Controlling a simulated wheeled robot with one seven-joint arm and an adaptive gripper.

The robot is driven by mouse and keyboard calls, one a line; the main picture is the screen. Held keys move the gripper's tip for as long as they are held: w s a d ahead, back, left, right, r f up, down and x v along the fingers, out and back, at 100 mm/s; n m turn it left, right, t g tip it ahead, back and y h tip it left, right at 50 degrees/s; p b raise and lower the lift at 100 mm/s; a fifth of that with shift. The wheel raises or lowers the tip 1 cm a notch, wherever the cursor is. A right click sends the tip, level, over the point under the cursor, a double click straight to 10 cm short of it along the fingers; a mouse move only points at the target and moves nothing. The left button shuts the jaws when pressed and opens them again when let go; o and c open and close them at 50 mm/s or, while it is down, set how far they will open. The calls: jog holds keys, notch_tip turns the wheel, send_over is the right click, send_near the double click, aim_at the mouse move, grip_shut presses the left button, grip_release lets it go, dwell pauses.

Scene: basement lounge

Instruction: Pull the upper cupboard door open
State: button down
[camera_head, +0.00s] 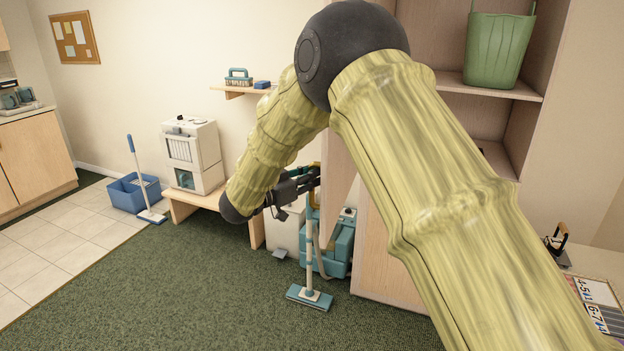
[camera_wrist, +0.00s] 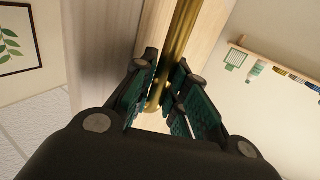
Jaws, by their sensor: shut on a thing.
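The upper cupboard door (camera_head: 337,205) is light wood and stands swung out from the cupboard, seen at a steep angle and partly hidden by my arm. Its brass bar handle (camera_wrist: 185,40) runs between my fingers in the wrist view. My gripper (camera_head: 308,180) is shut on this handle, and it shows close up in the wrist view (camera_wrist: 165,92). The cupboard (camera_head: 437,30) stands open, with its shelves showing behind my arm. A green basket (camera_head: 497,48) sits on an upper shelf.
A mop with a teal head (camera_head: 310,297) and a blue-teal machine (camera_head: 340,245) stand below the door. A white appliance (camera_head: 193,155) sits on a low bench at left. A blue bucket (camera_head: 130,195) is beyond. The green carpet in front is clear.

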jog(key=shift+d+r, duration=0.3)
jog(key=shift+r, duration=0.05)
jog(key=c, duration=1.7)
grip_release()
jog(key=shift+o, duration=1.4)
jog(key=shift+w+d+f, duration=0.1)
jog(key=shift+w+f, duration=0.05)
jog(key=shift+a, duration=0.2)
